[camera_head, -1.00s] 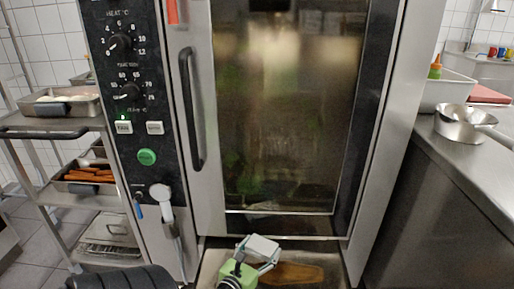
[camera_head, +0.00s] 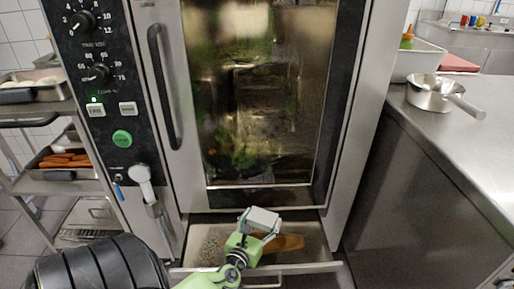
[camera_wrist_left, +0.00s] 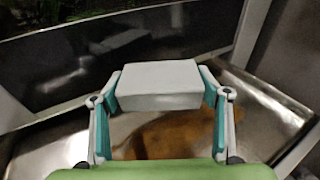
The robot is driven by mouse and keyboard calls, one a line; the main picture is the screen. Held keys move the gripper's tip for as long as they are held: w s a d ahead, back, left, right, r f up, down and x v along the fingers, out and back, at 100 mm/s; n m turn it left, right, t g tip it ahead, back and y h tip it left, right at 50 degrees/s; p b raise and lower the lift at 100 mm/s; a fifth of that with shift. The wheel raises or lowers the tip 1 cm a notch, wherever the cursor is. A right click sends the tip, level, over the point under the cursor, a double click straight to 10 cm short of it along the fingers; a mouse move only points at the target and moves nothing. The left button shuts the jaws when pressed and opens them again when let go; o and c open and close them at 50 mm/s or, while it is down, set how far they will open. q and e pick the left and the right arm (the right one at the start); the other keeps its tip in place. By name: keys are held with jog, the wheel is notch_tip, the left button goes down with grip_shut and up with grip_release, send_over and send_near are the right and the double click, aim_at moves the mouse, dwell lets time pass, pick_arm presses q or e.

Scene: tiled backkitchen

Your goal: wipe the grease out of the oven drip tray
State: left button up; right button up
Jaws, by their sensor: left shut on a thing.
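The oven drip tray (camera_head: 205,243) is a shallow metal drawer pulled out under the oven door. A brown grease patch (camera_head: 289,242) lies on its floor, right of my gripper. The patch also shows in the left wrist view (camera_wrist_left: 170,138), behind and below the held block. My left gripper (camera_head: 262,221) is over the tray, shut on a pale grey-white sponge-like block (camera_wrist_left: 155,84). The block sits between both fingers. Whether it touches the tray floor I cannot tell. My right gripper is not in view.
The tall oven with a glass door (camera_head: 262,100) stands above the tray. A steel counter (camera_head: 450,140) with a saucepan (camera_head: 432,95) is at the right. A rack (camera_head: 40,180) with pans, one holding carrots (camera_head: 65,160), is at the left.

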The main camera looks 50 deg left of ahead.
aim_at(274, 219)
pick_arm(q)
jog(key=shift+w+d+r+p, duration=0.15)
jog(key=shift+w+d+p, duration=0.15)
jog(key=shift+w+d, duration=1.05)
jog(key=shift+w, duration=0.25)
jog(key=w+d, duration=0.6)
jog(key=w, duration=0.1)
jog(key=shift+w+d+r+p, duration=0.15)
jog(key=shift+r+p, duration=0.15)
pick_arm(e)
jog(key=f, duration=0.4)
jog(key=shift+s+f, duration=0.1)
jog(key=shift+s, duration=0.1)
